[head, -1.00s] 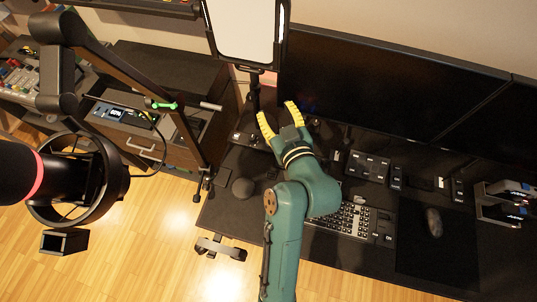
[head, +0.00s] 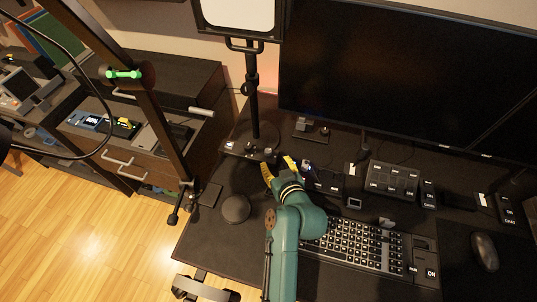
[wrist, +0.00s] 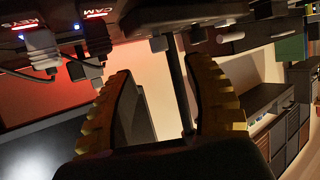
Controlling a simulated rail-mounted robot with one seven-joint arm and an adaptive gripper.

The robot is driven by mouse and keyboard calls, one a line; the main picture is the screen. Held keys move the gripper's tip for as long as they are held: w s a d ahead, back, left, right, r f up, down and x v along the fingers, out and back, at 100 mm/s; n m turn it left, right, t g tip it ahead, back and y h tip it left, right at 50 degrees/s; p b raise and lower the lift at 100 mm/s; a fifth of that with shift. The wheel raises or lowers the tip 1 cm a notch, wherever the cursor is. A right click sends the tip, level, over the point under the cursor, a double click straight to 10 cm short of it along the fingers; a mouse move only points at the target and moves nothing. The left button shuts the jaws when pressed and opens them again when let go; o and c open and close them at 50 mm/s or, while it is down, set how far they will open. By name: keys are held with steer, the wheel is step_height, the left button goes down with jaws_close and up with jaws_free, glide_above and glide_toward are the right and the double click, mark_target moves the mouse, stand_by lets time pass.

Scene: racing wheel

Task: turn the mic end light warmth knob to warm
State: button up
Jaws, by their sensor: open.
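A light stand (head: 252,92) with a bright panel (head: 238,14) stands at the desk's left back. Its dark base carries small knobs, one left of centre (head: 249,147) and one on the right (head: 267,152); I cannot read which sets warmth. My gripper (head: 278,165) is open and empty, just in front of the base's right side, its yellow fingers apart. In the wrist view the picture is upside down; the open fingers (wrist: 160,105) frame the stand's pole (wrist: 180,85), with small dark knobs (wrist: 158,43) (wrist: 198,35) beyond the tips. No contact shows.
Plugs under CAM (wrist: 85,62) and KEYS (wrist: 40,48) labels stand near one finger. A round dark puck (head: 235,208), a keyboard (head: 355,243), a button pad (head: 394,180) and a monitor (head: 385,80) surround the arm. A slanted mic arm (head: 125,85) crosses the left.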

mark_target(269, 153)
steer(key=b+x, duration=0.2)
steer(key=x, duration=0.6)
steer(key=shift+c, duration=0.3)
steer(key=shift+s, duration=0.1)
jaws_close()
